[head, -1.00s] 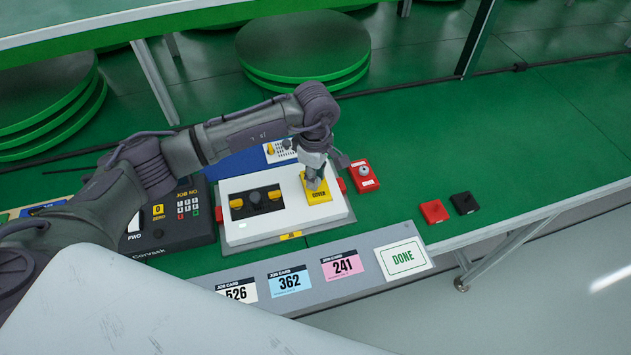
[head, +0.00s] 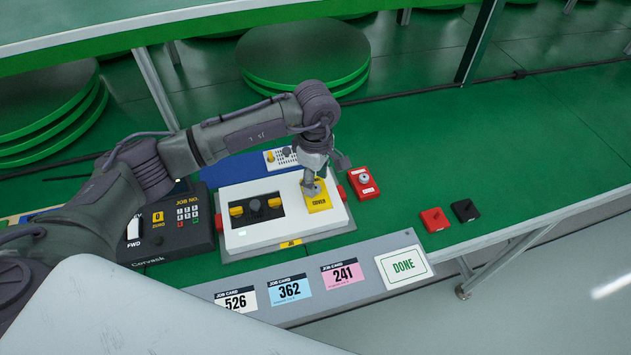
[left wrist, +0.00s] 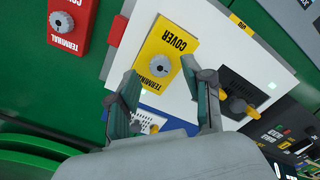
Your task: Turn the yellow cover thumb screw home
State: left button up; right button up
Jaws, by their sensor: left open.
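The yellow cover plate (head: 319,203) lies on the right part of the white unit (head: 280,228). In the left wrist view the yellow cover (left wrist: 175,44) carries a grey knurled thumb screw (left wrist: 160,66). My left gripper (head: 312,188) is over the cover, and it hides the screw in the head view. In the left wrist view the left gripper's fingers (left wrist: 162,97) are open, one on each side below the screw, with nothing between them. I cannot tell how far above the screw the fingertips are. My right gripper is not in view.
A red terminal block (head: 362,184) with its own knob stands right of the unit. Left is a black keypad console (head: 175,232). In front are job cards (head: 289,288) and a DONE card (head: 404,264). Red (head: 433,220) and black (head: 465,211) pieces lie right. The green bench beyond is clear.

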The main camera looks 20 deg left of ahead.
pick_arm(q)
notch_tip(320, 180, up, 10)
dwell(0.3)
dwell(0.4)
